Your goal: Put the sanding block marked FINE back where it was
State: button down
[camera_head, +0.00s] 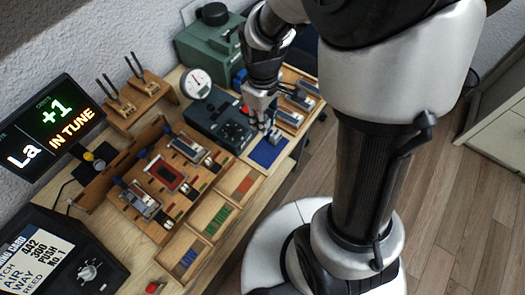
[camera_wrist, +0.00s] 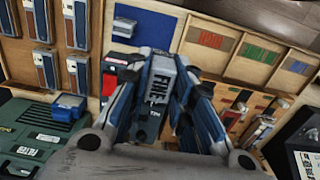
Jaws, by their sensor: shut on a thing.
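My gripper (camera_wrist: 156,88) is shut on a grey sanding block marked FINE (camera_wrist: 158,82), which is held between the two fingers in the wrist view. In the head view my gripper (camera_head: 261,108) is above the bench, close to the blue mat (camera_head: 266,153); the held block is hard to make out there. In the head view the rack (camera_head: 313,88) is behind and right of my gripper.
A dark blue box with a dial (camera_head: 233,130) stands left of my gripper, and a green case (camera_head: 210,45) is at the back. Wooden trays with coloured strips (camera_head: 240,184) lie in front. The mat is mostly clear.

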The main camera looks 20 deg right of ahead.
aim_at(262, 156)
notch_tip(262, 156, down, 17)
jog(key=b, duration=0.5)
jog(key=shift+f, duration=0.2)
jog(key=shift+f, duration=0.2)
jog(key=c, duration=1.4)
grip_release()
jog(key=shift+r, duration=0.2)
